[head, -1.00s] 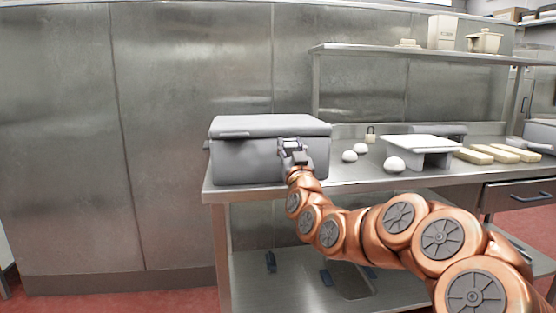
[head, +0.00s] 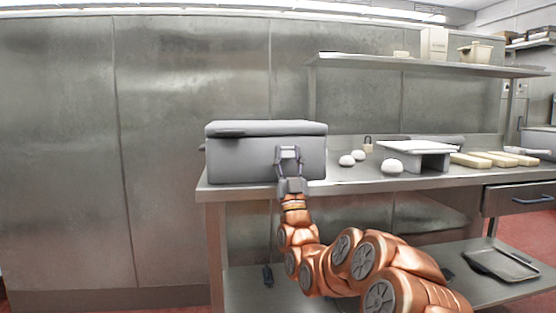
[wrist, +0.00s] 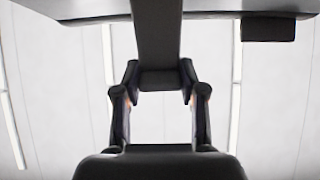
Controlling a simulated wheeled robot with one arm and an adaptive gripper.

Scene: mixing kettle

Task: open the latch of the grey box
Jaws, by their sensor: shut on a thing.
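The grey box (head: 240,160) stands at the left end of the steel table, with its lid (head: 262,129) down. My gripper (head: 288,150) is at the right part of the box's front face, pointing up from below. In the wrist view, my gripper (wrist: 158,76) is shut on a dark upright strip, the latch (wrist: 157,35), with one fingertip on each side of its lower end. A second dark block (wrist: 268,28) hangs from the box edge (wrist: 70,8) at the right. The latch is too small to make out in the head view.
The table edge (head: 400,179) runs just below the box. White balls (head: 392,166), a white-topped stand (head: 418,150) and pale bars (head: 470,160) lie to the right. A lower shelf (head: 400,275) is under the table. The wall left of the box is clear.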

